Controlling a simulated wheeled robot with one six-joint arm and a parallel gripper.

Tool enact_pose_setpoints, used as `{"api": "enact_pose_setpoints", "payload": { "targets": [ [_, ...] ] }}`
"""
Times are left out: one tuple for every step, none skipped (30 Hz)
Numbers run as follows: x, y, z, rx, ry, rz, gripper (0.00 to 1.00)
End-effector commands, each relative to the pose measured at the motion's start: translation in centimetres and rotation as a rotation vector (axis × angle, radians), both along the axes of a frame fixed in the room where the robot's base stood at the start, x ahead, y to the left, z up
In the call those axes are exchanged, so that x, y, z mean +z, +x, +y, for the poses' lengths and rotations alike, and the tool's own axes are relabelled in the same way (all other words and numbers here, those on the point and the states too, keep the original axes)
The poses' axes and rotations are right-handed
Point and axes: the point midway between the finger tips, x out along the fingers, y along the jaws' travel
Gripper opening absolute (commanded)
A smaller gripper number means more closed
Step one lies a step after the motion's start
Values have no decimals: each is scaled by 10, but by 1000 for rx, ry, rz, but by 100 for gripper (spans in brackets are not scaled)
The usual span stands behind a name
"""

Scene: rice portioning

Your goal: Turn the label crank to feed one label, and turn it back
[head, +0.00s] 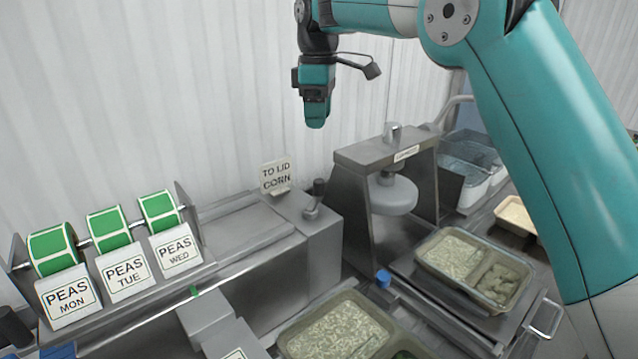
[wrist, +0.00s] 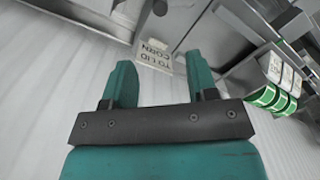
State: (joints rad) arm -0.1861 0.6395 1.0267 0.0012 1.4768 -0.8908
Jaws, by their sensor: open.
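A short crank with a dark knob (head: 316,194) stands on the grey housing (head: 318,236) at the right end of the label machine. The label rolls (head: 109,229), green-backed, hang on a rod at the left behind cards reading PEAS MON, TUE and WED; they also show at the right of the wrist view (wrist: 270,96). My gripper (head: 315,120) hangs in the air above the machine, fingers down, well clear of the crank. In the wrist view its two fingers (wrist: 160,82) are apart with nothing between them.
A sign reading TO LID CORN (head: 276,175) stands behind the crank; the wrist view shows it upside down (wrist: 153,55). A press (head: 396,195) stands close right of the housing. Filled trays (head: 462,258) lie to the front and right. The white wall is behind my gripper.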

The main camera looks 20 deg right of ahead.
Motion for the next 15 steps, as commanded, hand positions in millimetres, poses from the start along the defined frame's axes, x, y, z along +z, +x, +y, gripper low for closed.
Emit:
{"api": "enact_pose_setpoints", "payload": {
  "targets": [
    [-8, -1, 0, -1, -1, 4, 53],
    [-14, -1, 0, -1, -1, 5, 53],
    [-22, -2, 0, -1, -2, 5, 53],
    [-28, -1, 0, -1, -1, 5, 53],
    [-35, -1, 0, -1, -1, 5, 53],
    [-45, -2, -1, -1, -1, 5, 53],
    [-51, -2, 0, -1, -1, 5, 53],
    [-58, -2, 0, -1, -1, 6, 53],
    [-68, -2, 0, -1, -1, 6, 53],
    [-74, -2, 0, -1, -1, 5, 53],
    [-81, -2, 0, -1, -1, 5, 53],
    [-90, -2, 0, -1, -1, 5, 53],
    [-97, -2, 0, -1, -2, 5, 53],
    [-103, -2, 0, -1, -1, 5, 53],
    [-111, -2, 0, -1, 0, 4, 53]
  ]
}}
